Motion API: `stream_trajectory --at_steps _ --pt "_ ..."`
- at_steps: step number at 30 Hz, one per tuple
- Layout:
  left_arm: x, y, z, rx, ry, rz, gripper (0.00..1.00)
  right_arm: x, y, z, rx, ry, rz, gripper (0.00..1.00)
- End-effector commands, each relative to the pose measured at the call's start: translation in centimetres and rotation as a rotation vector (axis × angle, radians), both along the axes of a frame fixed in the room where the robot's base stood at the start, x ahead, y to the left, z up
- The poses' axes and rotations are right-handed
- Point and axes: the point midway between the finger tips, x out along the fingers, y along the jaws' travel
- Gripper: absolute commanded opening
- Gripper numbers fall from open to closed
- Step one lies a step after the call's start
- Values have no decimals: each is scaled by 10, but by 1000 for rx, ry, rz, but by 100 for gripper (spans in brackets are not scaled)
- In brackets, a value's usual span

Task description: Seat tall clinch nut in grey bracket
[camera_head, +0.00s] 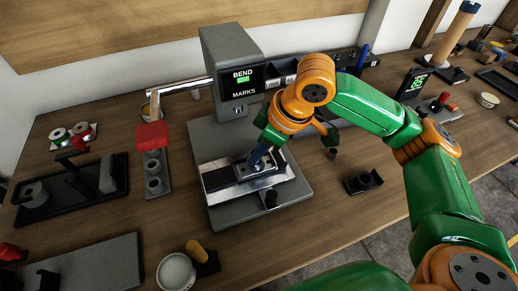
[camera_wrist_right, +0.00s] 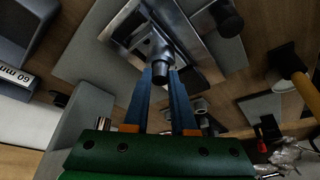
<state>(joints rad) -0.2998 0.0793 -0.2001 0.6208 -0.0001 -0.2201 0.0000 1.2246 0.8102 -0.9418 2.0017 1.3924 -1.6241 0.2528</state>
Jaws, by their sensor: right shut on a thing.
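My right gripper (camera_head: 258,158) comes down from above over the press bed in the head view. In the right wrist view its two blue fingers (camera_wrist_right: 161,75) are shut on the tall clinch nut (camera_wrist_right: 160,56), a dark grey stepped cylinder. The nut is at or against the metal bracket; I cannot tell whether it is seated. The grey bracket (camera_wrist_right: 133,24) shows behind the nut in the wrist view. In the head view the fingers hide most of the bracket and the nut. My left gripper is not in view.
The grey press (camera_head: 232,60) with a "BEND MARKS" screen stands behind the bed (camera_head: 225,218). A black tray (camera_head: 60,200) lies further left, a white bowl (camera_head: 176,272) in front. A small black holder (camera_head: 362,182) stands right of the press.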

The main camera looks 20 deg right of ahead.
Motion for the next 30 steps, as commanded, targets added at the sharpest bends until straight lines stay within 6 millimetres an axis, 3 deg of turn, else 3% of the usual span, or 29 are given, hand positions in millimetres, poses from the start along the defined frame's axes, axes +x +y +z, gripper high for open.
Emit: stream_trajectory --at_steps 3,4,7,17,30 --pt "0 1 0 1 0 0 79 0 0 -3 0 1 -1 0" --pt "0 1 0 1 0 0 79 0 0 -3 -1 1 0 27" --pt "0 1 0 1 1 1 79 0 0 -3 0 0 0 54" --pt "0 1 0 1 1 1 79 0 0 1 1 -1 0 54" --pt "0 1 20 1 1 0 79 -27 -30 101 1 -2 -3 54"
